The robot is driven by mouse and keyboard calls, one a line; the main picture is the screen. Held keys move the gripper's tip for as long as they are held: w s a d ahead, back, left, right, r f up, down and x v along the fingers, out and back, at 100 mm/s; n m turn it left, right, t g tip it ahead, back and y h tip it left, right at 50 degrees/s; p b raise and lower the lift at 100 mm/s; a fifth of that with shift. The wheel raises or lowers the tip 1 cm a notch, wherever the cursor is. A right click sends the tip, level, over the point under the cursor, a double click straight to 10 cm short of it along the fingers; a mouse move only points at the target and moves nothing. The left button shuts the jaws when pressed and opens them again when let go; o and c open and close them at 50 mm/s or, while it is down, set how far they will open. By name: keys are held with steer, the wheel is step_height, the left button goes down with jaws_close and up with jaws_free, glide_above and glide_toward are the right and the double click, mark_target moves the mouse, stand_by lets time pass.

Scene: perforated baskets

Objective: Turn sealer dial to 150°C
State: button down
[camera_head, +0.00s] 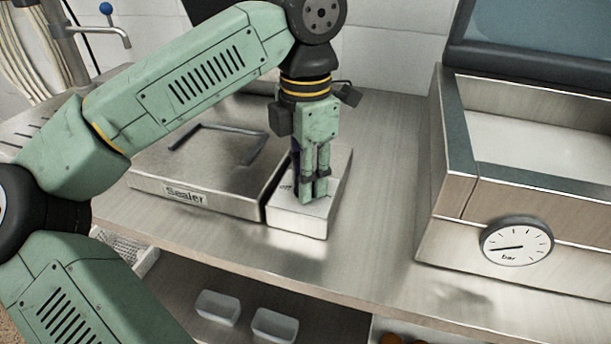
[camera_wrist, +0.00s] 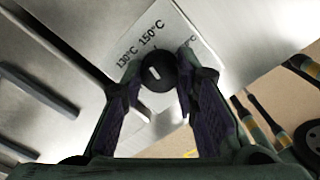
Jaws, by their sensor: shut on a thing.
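The sealer (camera_head: 200,168) is a low metal box labelled "Sealer" on the counter, with a lighter control panel (camera_head: 297,222) on its right side. In the wrist view the dial (camera_wrist: 157,72) is a round black knob with a white mark, on the panel (camera_wrist: 178,25) printed with 130°C, 150°C and a third, partly hidden label. The white mark looks turned toward the 150°C side, but I cannot tell its exact setting. My gripper (camera_wrist: 155,80) points down over the panel with its fingers on both sides of the dial, shut on it. In the head view my gripper (camera_head: 313,190) hides the dial.
A large metal machine (camera_head: 452,150) with a raised lid and a round gauge (camera_head: 516,242) stands at the right. Small white containers (camera_head: 274,325) sit on a shelf below the counter. The counter (camera_head: 385,170) between sealer and machine is clear.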

steer(key=shift+m, duration=1.8)
steer(key=c, duration=1.2)
jaws_free()
steer(key=shift+c, duration=0.2)
steer(key=shift+r, duration=0.1)
step_height(320, 180, up, 12)
